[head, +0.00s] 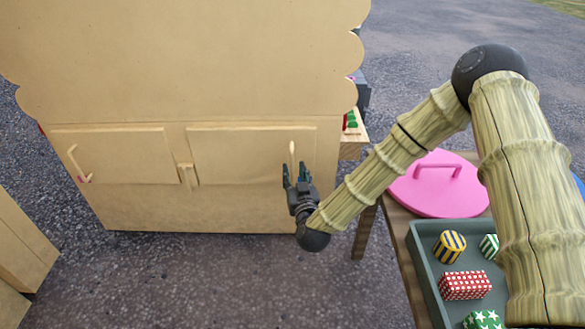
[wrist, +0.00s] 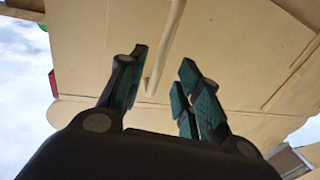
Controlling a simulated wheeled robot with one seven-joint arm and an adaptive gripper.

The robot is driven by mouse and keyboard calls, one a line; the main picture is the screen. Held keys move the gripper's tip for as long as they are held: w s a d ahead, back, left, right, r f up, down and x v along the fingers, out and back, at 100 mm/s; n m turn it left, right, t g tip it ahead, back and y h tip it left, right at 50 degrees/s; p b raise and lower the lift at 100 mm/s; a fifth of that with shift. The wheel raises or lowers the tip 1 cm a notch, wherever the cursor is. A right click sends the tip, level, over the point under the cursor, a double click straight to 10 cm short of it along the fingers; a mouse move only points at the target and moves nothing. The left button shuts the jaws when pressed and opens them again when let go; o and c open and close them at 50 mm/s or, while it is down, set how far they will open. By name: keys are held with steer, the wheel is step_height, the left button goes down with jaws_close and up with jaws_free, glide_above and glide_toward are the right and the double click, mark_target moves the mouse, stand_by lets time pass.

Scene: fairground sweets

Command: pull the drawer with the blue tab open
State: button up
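A tan cabinet (head: 180,60) has two front panels. The right panel (head: 240,155) has a pale upright handle (head: 292,152) near its right edge. The left panel (head: 115,155) has a similar handle (head: 73,158) with a small pink tab (head: 84,179) by its lower end. I see no blue tab; the right handle's lower part is hidden behind my gripper in the head view. My gripper (head: 296,175) is open at the right handle. In the wrist view the handle (wrist: 168,45) runs between the spread fingers (wrist: 163,62); contact cannot be told.
A small knob or latch (head: 187,176) sits between the panels. To the right, a table holds a pink lid (head: 438,185) and a grey-green tray (head: 418,250) of patterned sweets, beneath my arm. Another tan unit (head: 20,245) stands at lower left. Paving before the cabinet is clear.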

mark_target(292, 166)
steer(key=shift+w+a+b, duration=0.2)
steer(key=shift+w+b, duration=0.15)
steer(key=shift+w, duration=0.85)
steer(key=shift+w+a+b, duration=0.2)
steer(key=shift+w+b, duration=0.15)
steer(key=shift+w, duration=0.8)
jaws_close()
